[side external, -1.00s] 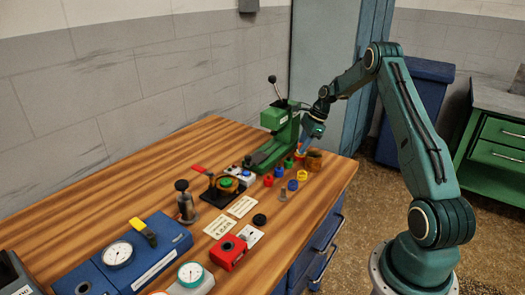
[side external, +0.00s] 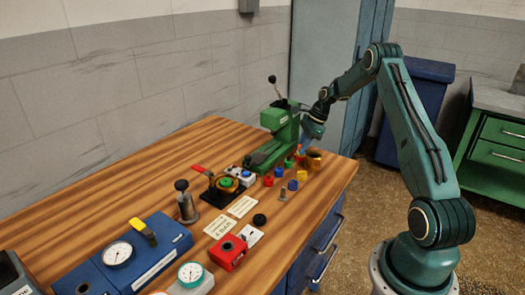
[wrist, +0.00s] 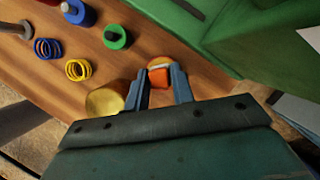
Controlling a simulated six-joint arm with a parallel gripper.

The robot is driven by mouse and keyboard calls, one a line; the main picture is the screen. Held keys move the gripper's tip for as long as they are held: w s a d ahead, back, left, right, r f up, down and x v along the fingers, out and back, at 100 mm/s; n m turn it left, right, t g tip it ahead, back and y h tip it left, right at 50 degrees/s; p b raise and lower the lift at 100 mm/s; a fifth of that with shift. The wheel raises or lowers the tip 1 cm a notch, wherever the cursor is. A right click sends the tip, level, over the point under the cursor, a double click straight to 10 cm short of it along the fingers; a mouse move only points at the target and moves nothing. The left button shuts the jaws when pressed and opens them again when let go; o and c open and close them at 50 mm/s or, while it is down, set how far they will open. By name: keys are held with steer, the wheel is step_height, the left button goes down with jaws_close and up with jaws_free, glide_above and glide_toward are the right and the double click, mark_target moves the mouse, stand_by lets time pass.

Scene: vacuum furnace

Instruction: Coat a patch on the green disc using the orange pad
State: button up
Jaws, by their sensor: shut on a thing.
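My gripper (wrist: 162,88) is shut on the orange pad (wrist: 160,78), whose orange body with a pale band shows between the two blue-grey fingers in the wrist view. In the side view my gripper (side external: 303,150) is low over the far right part of the bench, beside the green press, and the pad is too small to make out there. The green disc (side external: 227,182) sits on a round brownish holder on a black base, left of and nearer the camera than my gripper. It is outside the wrist view.
A brown cup (side external: 315,158) stands right of my gripper. The green press (side external: 278,140) stands close on the left. Several coloured rings and coils, including a green one (wrist: 115,37) and a yellow coil (wrist: 78,70), lie nearby. A red lever (side external: 198,169) stands by the disc's base.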

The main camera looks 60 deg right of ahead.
steer(key=shift+f, duration=0.35)
stand_by(0.7)
steer(key=shift+r, duration=0.1)
steer(key=shift+r, duration=3.5)
steer(key=shift+w+a+r, duration=0.1)
steer(key=shift+a+r, duration=0.2)
steer(key=shift+r, duration=0.1)
steer(key=w+a+r+n+g+h, duration=0.1)
steer(key=a+r+n+g, duration=0.2)
steer(key=a+n, duration=0.8)
steer(key=w+a+r+n+g+h, duration=0.1)
steer(key=a+r+n+g, duration=0.3)
steer(key=a+n, duration=0.8)
steer(key=a, duration=1.1)
steer(key=shift+w+n, duration=0.15)
steer(key=shift+n, duration=0.15)
